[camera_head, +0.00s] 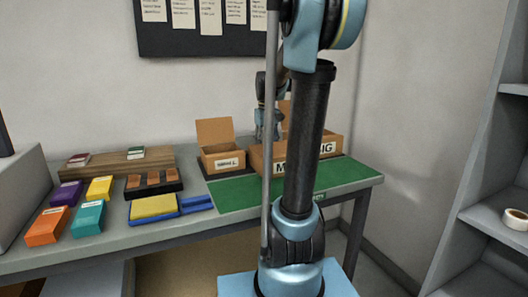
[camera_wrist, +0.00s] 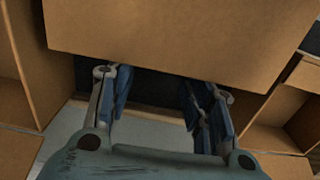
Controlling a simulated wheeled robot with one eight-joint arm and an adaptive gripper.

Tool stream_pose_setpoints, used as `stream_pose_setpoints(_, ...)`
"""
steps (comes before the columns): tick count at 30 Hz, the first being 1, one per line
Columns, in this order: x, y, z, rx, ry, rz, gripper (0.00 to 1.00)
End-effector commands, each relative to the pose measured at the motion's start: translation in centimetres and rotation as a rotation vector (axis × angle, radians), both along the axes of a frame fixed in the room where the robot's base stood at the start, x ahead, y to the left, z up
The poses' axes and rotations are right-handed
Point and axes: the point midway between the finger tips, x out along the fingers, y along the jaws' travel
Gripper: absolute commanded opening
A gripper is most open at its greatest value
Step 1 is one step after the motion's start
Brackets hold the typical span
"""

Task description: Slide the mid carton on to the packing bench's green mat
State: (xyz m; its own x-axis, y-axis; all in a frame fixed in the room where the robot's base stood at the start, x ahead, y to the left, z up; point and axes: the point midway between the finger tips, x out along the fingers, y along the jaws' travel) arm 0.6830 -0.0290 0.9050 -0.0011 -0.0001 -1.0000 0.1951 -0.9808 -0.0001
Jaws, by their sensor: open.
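The mid carton (camera_head: 257,163) is brown cardboard, standing on the bench behind the green mat (camera_head: 236,193); my arm hides part of it, and only an "M" of its label shows. My gripper (camera_head: 268,126) is over the cartons at the back of the bench, pointing down, its tips hard to make out. In the wrist view my gripper (camera_wrist: 155,86) is open, with blue-padded fingers apart and dark floor between them. A broad cardboard panel (camera_wrist: 180,40) lies across the view just beyond the fingers; I cannot tell whether they touch it.
A small carton (camera_head: 210,166) with a raised flap stands left of the mid carton, and a carton marked BIG (camera_head: 328,158) right. The visible mat is bare. Shelves (camera_head: 480,215) stand right.

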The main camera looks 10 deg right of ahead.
Motion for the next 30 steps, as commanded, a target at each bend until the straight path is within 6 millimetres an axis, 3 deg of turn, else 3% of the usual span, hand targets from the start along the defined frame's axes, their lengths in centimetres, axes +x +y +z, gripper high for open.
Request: stream_pose_setpoints(30, -4.8, -1.0, 0.0, 0.000, 0.000, -0.001, 0.47)
